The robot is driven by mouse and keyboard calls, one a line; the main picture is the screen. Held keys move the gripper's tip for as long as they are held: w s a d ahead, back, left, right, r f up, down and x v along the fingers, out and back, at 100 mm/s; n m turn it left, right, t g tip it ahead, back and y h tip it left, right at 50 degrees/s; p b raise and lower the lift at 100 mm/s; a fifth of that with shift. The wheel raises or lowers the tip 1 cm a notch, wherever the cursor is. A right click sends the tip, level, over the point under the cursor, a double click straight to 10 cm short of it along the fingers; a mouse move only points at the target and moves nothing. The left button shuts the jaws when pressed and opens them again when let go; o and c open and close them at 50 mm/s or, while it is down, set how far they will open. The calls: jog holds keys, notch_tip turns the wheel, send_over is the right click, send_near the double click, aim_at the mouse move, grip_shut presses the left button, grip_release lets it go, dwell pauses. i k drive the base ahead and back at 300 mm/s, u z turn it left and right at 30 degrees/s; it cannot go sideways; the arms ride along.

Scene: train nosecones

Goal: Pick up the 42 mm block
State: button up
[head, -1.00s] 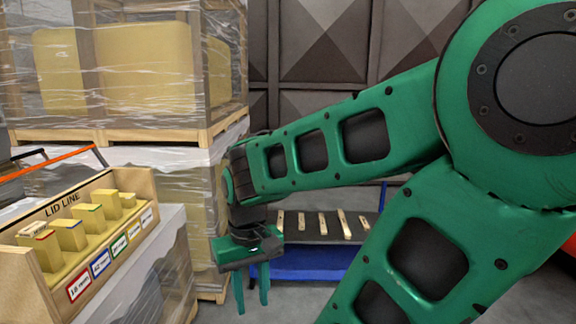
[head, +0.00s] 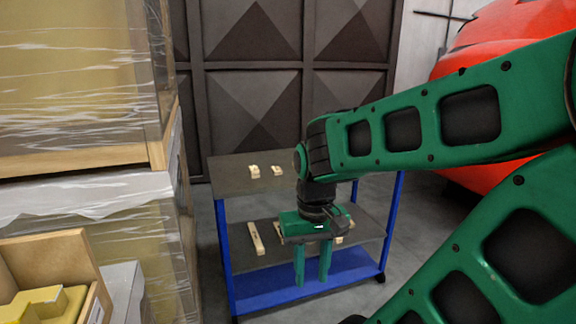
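No block can be picked out as the 42 mm one; no size marks are readable. Two small pale wooden blocks, a left one (head: 254,172) and a right one (head: 277,170), lie on the dark top shelf of a blue cart (head: 226,250). Longer pale pieces, one of them (head: 256,238) at the left, lie on its middle shelf, partly hidden by my gripper. My gripper (head: 311,280) points down in front of the cart, its two green fingers apart with nothing seen between them.
A wooden rack (head: 75,258) with yellow blocks (head: 45,305) is cut off at lower left. A wrapped pallet stack (head: 80,90) stands left of the cart. A red rounded body (head: 500,45) is at upper right. Grey floor (head: 207,265) shows beside the cart.

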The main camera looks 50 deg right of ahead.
aim_at(254, 171)
jog(key=z, duration=0.5)
jog(key=i, duration=0.9)
jog(key=z, duration=1.15)
jog(key=i, duration=0.45)
jog(key=z, duration=0.25)
